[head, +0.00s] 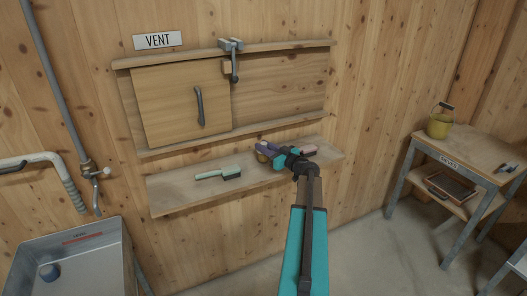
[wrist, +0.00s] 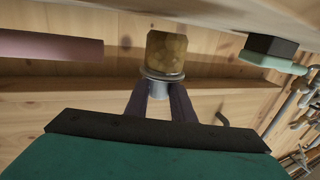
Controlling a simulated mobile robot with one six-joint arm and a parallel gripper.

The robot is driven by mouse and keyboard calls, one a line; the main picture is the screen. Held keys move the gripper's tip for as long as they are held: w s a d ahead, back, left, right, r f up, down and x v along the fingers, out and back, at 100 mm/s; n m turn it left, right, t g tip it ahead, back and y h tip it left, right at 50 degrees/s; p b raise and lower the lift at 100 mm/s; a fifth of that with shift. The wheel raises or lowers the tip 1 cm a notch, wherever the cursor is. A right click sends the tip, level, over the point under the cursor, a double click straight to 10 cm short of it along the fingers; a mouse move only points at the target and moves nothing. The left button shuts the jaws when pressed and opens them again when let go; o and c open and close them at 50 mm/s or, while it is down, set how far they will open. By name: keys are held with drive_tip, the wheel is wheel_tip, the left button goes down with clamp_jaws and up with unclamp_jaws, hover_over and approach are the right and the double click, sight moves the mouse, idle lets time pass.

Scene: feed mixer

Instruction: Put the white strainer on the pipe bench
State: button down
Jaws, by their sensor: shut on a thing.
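My gripper (head: 268,152) is at the wall shelf below the vent hatch. In the wrist view my gripper (wrist: 160,92) is shut on the silver end of a small jar-like thing (wrist: 166,53) with a mottled yellow-tan body. In the head view only a bit of this jar-like thing (head: 262,157) shows beside the fingers. I cannot tell whether it rests on the shelf or is just above it. I make out no white strainer in either view. A table (head: 484,152) with a small label stands at the right; I cannot read the label well enough to tell whether it is the pipe bench.
The shelf (head: 170,190) also holds a teal-handled brush (head: 218,173), left of my gripper, and a pinkish cylinder (head: 309,150), close on its right. The brush also shows in the wrist view (wrist: 270,57). A yellow bucket (head: 439,125) stands on the table. A metal sink (head: 90,262) is at left.

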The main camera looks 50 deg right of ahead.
drive_tip(key=shift+f, duration=0.9)
drive_tip(key=shift+f, duration=0.1)
drive_tip(key=c, duration=1.5)
unclamp_jaws()
drive_tip(key=shift+s, duration=0.1)
drive_tip(key=s+b, duration=0.1)
drive_tip(key=s, duration=0.7)
drive_tip(key=s+a+b, duration=0.1)
drive_tip(key=s, duration=0.2)
drive_tip(key=shift+s+b, duration=0.3)
drive_tip(key=shift+s, duration=0.1)
drive_tip(key=shift+d, duration=0.1)
